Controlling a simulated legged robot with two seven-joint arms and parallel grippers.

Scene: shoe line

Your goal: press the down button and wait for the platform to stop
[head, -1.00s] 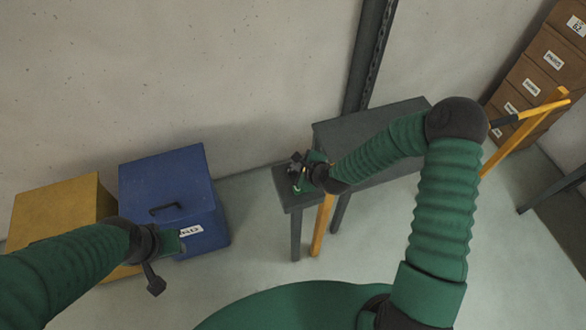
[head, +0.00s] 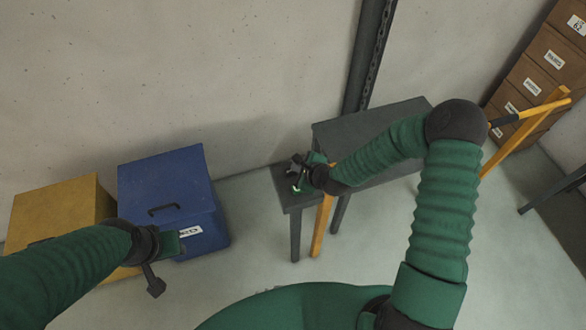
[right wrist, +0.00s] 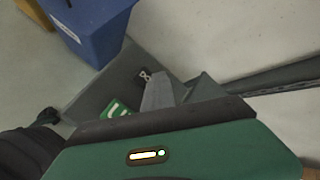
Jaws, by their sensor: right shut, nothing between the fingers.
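A dark grey bench-like platform (head: 345,132) stands by the wall in the head view, with a lower ledge (head: 288,197) at its left end. My right gripper (head: 297,172) is shut and empty, pointing down over this ledge. In the right wrist view a green plate with a white mark (right wrist: 117,110) and a small black-and-white part (right wrist: 145,75) show near the fingers. I cannot tell which is the down button, or whether a fingertip touches it. My left gripper (head: 154,281) hangs in front of the blue box; its jaws are unclear.
A blue box (head: 165,175) with a handle and a yellow box (head: 60,205) stand at the left. A dark upright post (head: 368,60) rises behind the platform. An orange frame (head: 530,125) and brown labelled drawers (head: 550,50) are at the right. Floor (head: 250,235) between boxes and platform is clear.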

